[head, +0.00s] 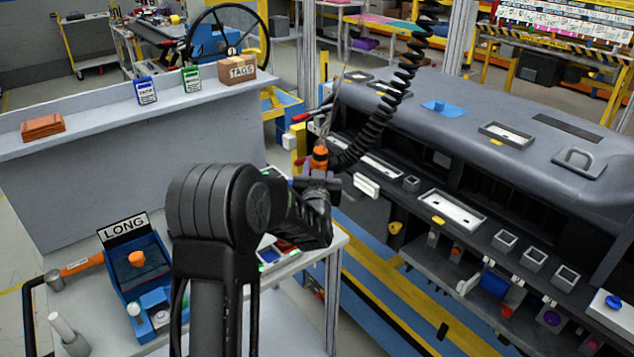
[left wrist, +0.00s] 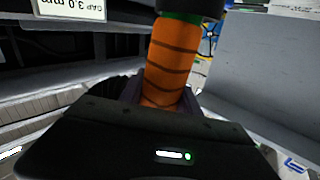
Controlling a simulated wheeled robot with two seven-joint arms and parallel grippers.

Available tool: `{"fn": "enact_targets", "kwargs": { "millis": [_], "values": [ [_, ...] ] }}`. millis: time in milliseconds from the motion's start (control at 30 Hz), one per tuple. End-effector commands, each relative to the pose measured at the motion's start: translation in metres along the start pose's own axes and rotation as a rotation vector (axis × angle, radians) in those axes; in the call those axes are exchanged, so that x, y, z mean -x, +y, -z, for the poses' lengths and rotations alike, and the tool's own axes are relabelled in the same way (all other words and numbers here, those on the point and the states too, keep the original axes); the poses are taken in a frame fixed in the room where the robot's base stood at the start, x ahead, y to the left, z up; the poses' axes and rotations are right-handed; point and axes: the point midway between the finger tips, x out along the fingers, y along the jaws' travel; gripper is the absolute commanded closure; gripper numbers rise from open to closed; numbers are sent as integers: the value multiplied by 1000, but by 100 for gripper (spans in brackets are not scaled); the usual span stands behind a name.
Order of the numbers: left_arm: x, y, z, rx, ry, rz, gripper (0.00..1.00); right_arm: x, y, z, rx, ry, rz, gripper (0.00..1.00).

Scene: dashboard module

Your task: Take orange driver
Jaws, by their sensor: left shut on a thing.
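The orange driver (head: 320,158) is upright at the middle of the head view, near the dashboard's left end. My left gripper (head: 318,182) is shut on it, around the lower part of its handle. In the left wrist view the orange handle (left wrist: 170,65) with dark stripes rises from between the fingers, with a dark and green collar on top. The fingertips are mostly hidden there by the gripper body. My right gripper is in neither view.
A black coiled cable (head: 392,88) hangs close beside the driver. The grey dashboard (head: 480,125) fills the right. A blue bin labelled LONG (head: 130,265) and an orange-handled hammer (head: 82,265) are at lower left. A shelf (head: 110,118) holds several small boxes.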

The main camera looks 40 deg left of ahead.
Motion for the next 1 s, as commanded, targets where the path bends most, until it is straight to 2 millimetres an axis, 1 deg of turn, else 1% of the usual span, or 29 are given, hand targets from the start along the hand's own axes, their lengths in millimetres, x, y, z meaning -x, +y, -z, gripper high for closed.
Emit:
{"fn": "enact_targets", "kwargs": {
  "millis": [733, 867, 1000],
  "values": [
    [0, 0, 3, 1, 4, 1, 100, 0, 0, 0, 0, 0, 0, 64],
    [0, 0, 8, 1, 5, 1, 100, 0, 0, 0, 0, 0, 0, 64],
    [0, 0, 19, 2, 6, 2, 100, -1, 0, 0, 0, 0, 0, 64]
  ]
}}
